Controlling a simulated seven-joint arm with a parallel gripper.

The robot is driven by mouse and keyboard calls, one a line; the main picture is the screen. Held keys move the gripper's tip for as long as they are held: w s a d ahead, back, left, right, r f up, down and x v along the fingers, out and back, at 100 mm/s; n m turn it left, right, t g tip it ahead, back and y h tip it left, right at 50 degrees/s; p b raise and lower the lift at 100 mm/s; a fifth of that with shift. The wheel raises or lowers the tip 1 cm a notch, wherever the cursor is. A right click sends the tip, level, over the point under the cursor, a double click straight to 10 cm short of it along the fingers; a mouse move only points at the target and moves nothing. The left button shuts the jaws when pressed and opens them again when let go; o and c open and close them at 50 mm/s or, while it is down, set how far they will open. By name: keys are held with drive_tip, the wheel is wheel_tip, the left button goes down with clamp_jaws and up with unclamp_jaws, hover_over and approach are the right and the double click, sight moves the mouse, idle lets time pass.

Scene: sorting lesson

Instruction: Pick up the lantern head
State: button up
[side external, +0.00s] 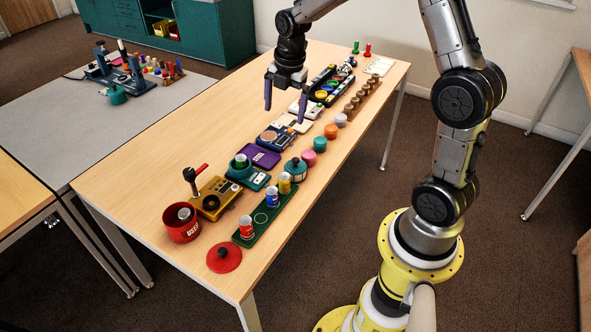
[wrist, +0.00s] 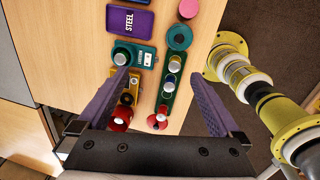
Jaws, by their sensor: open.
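I cannot tell for sure which object is the lantern head. Candidates include a teal block (side external: 250,180) with a labelled plate, carrying a round cup with a can in it; it also shows in the wrist view (wrist: 145,58). Beside it is a round teal lidded pot (side external: 295,170). My gripper (side external: 285,112) is open and empty, pointing down above the table, with its two purple fingers apart. In the wrist view my gripper (wrist: 168,80) spans the space over the row of objects and touches none of them visibly.
A green tray (side external: 264,218) holds several small cans. The table's left side (side external: 190,130) is clear.

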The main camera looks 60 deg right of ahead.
drive_tip(key=m+g, duration=0.1)
drive_tip(key=g, duration=0.1)
hover_over(295, 159)
wheel_tip(295, 159, down, 8)
drive_tip(key=shift+y, duration=0.3)
wheel_tip(295, 159, down, 7)
drive_tip(key=shift+s+d+r, duration=0.1)
drive_tip(key=shift+r, duration=0.05)
drive_tip(key=shift+f, duration=3.2)
drive_tip(key=shift+c, duration=0.3)
drive_tip(key=c, duration=1.1)
drive_tip(key=shift+r, duration=0.1)
